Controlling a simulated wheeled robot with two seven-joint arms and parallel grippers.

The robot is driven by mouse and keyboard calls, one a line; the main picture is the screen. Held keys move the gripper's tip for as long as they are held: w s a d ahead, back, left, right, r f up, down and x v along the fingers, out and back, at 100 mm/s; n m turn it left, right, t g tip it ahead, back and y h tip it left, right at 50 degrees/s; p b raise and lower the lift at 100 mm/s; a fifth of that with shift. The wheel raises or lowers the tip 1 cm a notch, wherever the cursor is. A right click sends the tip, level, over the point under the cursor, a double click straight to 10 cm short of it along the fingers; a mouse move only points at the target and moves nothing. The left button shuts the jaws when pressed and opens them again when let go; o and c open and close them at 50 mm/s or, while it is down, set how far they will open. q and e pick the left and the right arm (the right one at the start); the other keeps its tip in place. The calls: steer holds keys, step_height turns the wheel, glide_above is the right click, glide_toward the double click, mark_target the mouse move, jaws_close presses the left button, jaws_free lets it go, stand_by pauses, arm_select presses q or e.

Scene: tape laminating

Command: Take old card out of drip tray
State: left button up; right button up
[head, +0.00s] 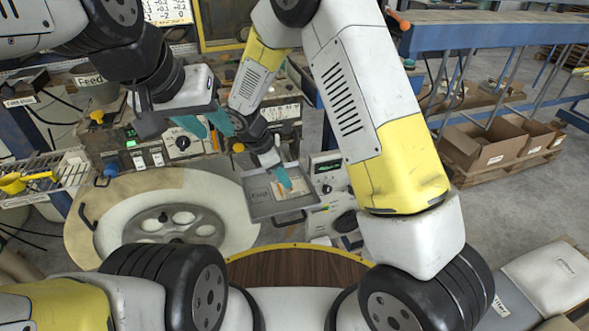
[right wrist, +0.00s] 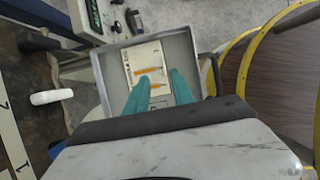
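In the right wrist view the card (right wrist: 147,62) lies flat on the floor of the tray (right wrist: 185,50). My right gripper (head: 281,178) points down over the tray. In its wrist view the teal fingers (right wrist: 160,83) are apart with nothing between them, and hide the card's near part. My left gripper (head: 206,124) is open and empty, in front of the machine panel at upper left.
A round white basin (head: 120,205) with a holed grey disc stands left of the tray. A control box (head: 328,177) stands right of it. A brown wooden surface with a yellow rim (head: 290,268) is in front. A wire rack (head: 60,175) is at far left.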

mark_target(294, 192)
steer(key=x, duration=0.4)
steer(key=shift+s+d+f, duration=0.3)
steer(key=shift+s+d, duration=0.05)
steer(key=shift+d, duration=0.05)
steer(key=shift+w+d+f, duration=0.15)
steer(key=shift+d+f, duration=0.05)
steer(key=shift+f, duration=0.35)
jaws_close()
